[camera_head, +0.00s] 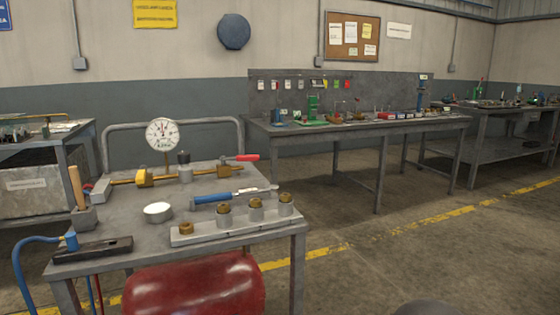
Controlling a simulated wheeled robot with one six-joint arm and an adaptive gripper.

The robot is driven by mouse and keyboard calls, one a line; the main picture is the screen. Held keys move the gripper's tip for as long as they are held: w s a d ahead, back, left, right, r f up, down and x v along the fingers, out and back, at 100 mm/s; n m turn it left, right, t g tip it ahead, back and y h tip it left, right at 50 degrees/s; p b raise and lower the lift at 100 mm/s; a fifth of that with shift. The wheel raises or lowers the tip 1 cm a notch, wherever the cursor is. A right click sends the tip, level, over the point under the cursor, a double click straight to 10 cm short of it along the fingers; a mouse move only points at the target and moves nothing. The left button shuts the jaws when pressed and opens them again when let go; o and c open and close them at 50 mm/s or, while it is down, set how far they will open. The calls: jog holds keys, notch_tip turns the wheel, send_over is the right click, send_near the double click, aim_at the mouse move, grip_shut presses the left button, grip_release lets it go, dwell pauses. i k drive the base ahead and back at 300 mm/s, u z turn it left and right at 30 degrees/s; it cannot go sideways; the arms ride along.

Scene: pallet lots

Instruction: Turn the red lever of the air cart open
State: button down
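The air cart (125,213) stands at the left of the head view, a grey metal table with a red tank (195,287) beneath it. A brass pipe assembly (145,176) lies along its top and carries a round white gauge (162,134). The red lever (247,157) sticks out at the right end of this assembly, near the back right of the top. It lies about level and points right, roughly along the pipe. The valve under it is too small to make out clearly.
A blue-handled tool (214,198) and a bar with brass fittings (235,228) lie in front of the lever. A push rail (175,121) rises behind the cart. A long workbench (360,124) stands further back. The floor right of the cart is clear.

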aim_at(240, 158)
jog(key=z, duration=1.7)
jog(key=i, duration=1.25)
jog(key=u, duration=1.25)
